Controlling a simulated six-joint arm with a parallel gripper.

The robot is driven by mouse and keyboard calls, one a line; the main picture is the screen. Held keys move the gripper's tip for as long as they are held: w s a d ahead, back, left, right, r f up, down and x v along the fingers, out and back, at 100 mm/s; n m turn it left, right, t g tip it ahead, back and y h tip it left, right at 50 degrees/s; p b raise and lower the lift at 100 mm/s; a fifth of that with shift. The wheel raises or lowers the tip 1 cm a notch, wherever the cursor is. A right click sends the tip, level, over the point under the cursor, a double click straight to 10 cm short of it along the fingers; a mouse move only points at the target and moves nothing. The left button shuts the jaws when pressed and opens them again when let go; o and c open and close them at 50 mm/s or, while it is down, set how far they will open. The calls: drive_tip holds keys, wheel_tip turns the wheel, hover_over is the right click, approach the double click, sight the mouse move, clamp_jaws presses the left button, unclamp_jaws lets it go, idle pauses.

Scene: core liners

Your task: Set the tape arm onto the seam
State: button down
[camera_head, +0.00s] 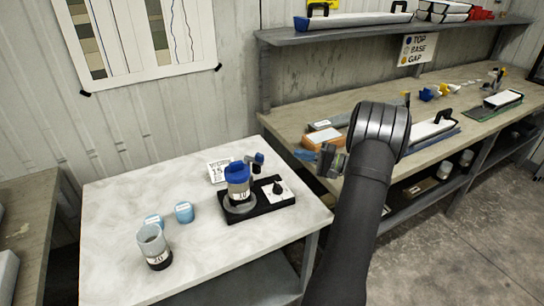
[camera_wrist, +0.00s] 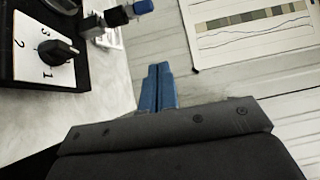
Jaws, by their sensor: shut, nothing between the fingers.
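On the white table, a black dial unit (camera_head: 262,204) has a black knob over a numbered white plate; it also shows at the left of the wrist view (camera_wrist: 45,50). A jar (camera_head: 238,190) with a blue lid and a "10" label stands on its round plate. A small dark arm with a blue end (camera_head: 257,160) rises behind the unit; what looks like the same arm is at the top of the wrist view (camera_wrist: 118,15). I cannot tell for sure that it is the tape arm, and I make out no seam. My gripper (camera_wrist: 158,90) has its blue fingers together, empty, right of the unit and apart from it.
A clear cup (camera_head: 152,243) labelled "20" and two small blue-topped pots (camera_head: 184,211) stand at the table's left. A "15" card (camera_head: 219,171) stands behind the jar. The long bench (camera_head: 460,85) at right holds trays and tools. The table's front is clear.

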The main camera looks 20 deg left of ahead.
sight(254, 165)
drive_tip(key=shift+w+d+f+n+g, duration=0.35)
drive_tip(key=shift+w+d+g, duration=0.15)
drive_tip(key=shift+w+d, duration=0.15)
drive_tip(key=shift+a, duration=0.1)
drive_tip(key=s+a, duration=0.4)
drive_tip(key=a, duration=0.7)
drive_tip(key=shift+s+m+t, duration=0.2)
drive_tip(key=shift+m+t, duration=0.25)
drive_tip(key=shift+t, duration=0.15)
